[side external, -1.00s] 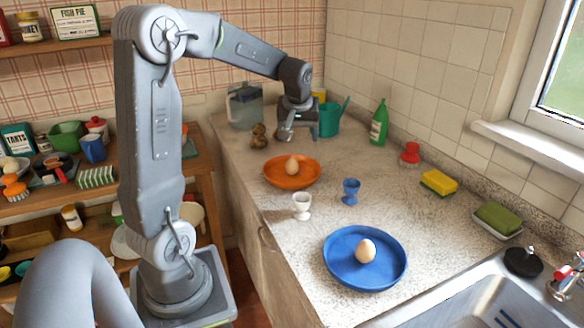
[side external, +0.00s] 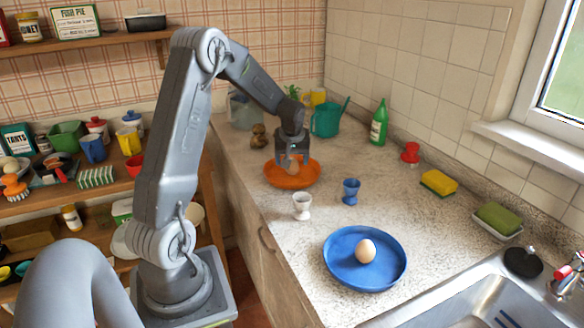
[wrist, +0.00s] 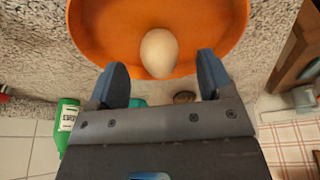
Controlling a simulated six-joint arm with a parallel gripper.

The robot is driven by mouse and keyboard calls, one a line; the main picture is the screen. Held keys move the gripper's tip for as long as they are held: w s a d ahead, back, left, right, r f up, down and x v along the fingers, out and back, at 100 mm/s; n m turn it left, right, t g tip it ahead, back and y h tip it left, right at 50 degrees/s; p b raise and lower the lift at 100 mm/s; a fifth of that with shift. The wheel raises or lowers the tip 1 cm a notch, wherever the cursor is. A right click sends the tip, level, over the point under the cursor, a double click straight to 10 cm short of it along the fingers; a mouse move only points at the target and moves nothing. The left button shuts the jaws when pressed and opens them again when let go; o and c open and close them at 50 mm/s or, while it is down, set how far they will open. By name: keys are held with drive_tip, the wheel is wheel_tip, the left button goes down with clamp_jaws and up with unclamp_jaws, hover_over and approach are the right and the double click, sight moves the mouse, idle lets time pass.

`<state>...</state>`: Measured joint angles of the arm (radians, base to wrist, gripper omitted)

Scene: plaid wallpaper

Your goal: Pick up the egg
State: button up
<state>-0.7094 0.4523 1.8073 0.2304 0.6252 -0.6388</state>
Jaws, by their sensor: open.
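A pale brown egg (side external: 292,168) sits in the orange plate (side external: 306,182) on the counter. In the wrist view the egg (wrist: 159,53) lies at the lower edge of the orange plate (wrist: 95,32). My gripper (side external: 293,163) is over the orange plate, at the egg. In the wrist view my gripper (wrist: 162,76) is open, with one finger on each side of the egg's near end and a gap to both sides. A second egg (side external: 366,250) rests in the blue plate (side external: 338,275) nearer the sink.
A white egg cup (side external: 302,206) and a blue egg cup (side external: 350,191) stand between the plates. A teal watering can (side external: 326,120), green bottle (side external: 379,124) and brown figure (side external: 258,136) stand behind.

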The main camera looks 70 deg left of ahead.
sight(292, 166)
drive_tip(key=shift+x, duration=1.85)
drive_tip(key=shift+w, duration=0.1)
drive_tip(key=c, duration=0.7)
